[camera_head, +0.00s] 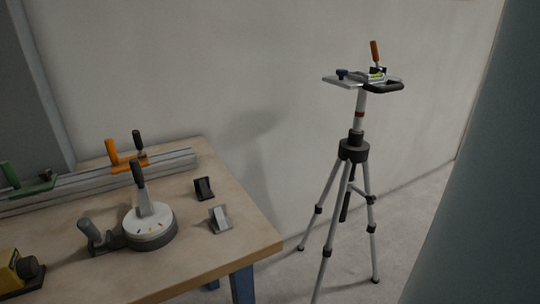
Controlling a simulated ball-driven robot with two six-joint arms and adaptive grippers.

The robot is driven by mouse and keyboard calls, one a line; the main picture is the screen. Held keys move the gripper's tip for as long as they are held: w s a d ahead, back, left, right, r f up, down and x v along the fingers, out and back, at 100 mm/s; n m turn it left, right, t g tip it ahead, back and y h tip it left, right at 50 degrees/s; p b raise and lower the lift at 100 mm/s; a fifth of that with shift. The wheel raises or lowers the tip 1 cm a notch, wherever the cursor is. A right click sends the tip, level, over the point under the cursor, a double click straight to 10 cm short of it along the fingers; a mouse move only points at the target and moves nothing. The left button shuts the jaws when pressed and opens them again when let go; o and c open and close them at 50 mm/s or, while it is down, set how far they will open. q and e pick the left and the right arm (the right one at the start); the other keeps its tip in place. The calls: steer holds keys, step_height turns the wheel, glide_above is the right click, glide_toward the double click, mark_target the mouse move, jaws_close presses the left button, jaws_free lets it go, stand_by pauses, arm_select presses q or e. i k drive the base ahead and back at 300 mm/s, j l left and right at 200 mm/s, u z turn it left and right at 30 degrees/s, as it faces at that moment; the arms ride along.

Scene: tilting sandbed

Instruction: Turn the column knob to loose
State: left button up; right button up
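A tripod (336,205) with a grey centre column (361,108) stands on the floor right of the table. A dark collar (354,150) sits where the column meets the legs, and a red band shows higher up the column. I cannot make out a separate column knob or its setting. Neither of my grippers is in view.
A wooden table (215,252) at left carries a round dial base with a lever (151,226), a rail with orange and green clamps (168,164), two small dark-and-grey blocks and a yellow device. A wall stands behind the tripod; a dark panel (475,200) fills the right. Floor shows around the tripod.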

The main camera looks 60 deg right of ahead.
mark_target(370, 200)
steer(key=z, duration=2.5)
